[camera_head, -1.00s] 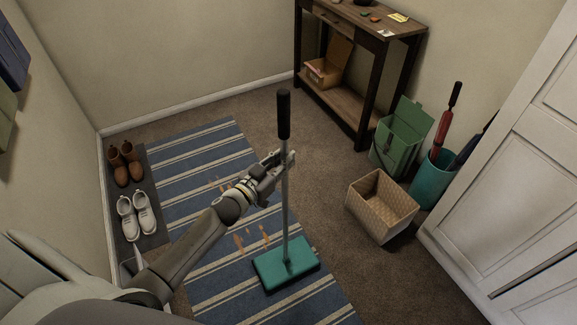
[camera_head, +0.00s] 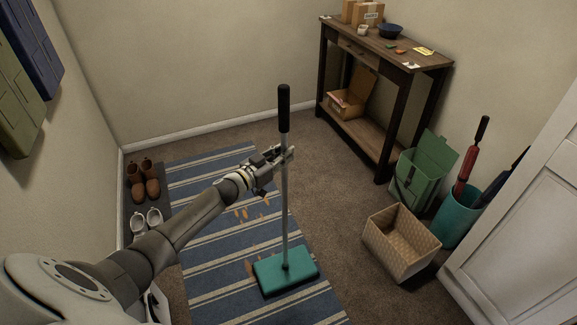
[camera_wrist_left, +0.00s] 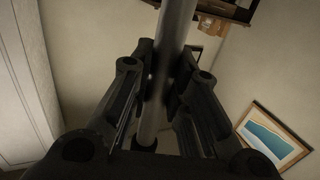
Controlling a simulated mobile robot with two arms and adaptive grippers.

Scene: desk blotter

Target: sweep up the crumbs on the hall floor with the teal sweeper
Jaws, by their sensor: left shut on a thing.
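The teal sweeper (camera_head: 286,270) stands upright with its flat head on the blue striped rug and its grey pole topped by a black grip. My left gripper (camera_head: 284,157) is shut on the pole below the black grip. In the left wrist view the left gripper (camera_wrist_left: 160,95) has the sweeper's pole (camera_wrist_left: 165,70) between its dark fingers. Orange-brown crumbs (camera_head: 243,213) lie on the rug left of the pole, partly behind my arm. More crumbs lie at the left edge of the sweeper head. My right gripper is not in view.
The striped rug (camera_head: 215,275) lies on brown carpet. A console table (camera_head: 385,65) stands behind. Shoes (camera_head: 145,185) sit at the left.

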